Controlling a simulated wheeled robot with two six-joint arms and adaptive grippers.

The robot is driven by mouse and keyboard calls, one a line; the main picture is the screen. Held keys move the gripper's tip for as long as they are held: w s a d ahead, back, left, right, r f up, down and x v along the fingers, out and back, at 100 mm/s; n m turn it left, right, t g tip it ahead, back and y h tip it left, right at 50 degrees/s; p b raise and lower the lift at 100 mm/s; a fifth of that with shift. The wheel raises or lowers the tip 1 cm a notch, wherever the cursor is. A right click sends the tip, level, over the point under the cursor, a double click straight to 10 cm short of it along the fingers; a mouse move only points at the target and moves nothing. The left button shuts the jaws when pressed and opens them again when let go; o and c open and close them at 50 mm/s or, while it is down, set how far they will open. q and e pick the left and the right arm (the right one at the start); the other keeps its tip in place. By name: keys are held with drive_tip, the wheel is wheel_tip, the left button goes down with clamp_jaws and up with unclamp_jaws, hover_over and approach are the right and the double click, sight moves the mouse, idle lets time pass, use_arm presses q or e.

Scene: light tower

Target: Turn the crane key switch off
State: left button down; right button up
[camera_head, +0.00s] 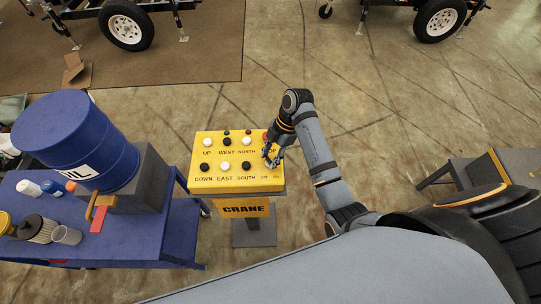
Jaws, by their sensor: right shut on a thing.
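The yellow crane control box (208,187) stands on a pedestal in the middle of the head view. Its top has black and white buttons with direction labels, and "CRANE" is written on its front. My right gripper (271,161) is at the right side of the panel, above the off/on labels. It is shut on the crane key switch, which is mostly hidden under the fingers. I cannot tell which way the key points. A red stop button (265,137) is partly covered by my right arm. My left gripper is not in view.
A grey stand (462,172) is at right. Trailers with wheels (126,25) are at the back. The floor behind the box is clear.

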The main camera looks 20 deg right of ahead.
drive_tip(key=o, duration=1.2)
drive_tip(key=shift+c, duration=0.2)
drive_tip(key=shift+r, duration=0.1)
drive_tip(key=v, duration=0.2)
drive_tip(key=shift+w+d+r, duration=0.15)
drive_tip(key=shift+d+r, duration=0.05)
drive_tip(key=shift+r, duration=0.1)
drive_tip(key=w+d, duration=0.3)
drive_tip(key=d, duration=0.8)
drive_tip(key=shift+d, duration=0.3)
drive_tip(key=shift+r, duration=0.1)
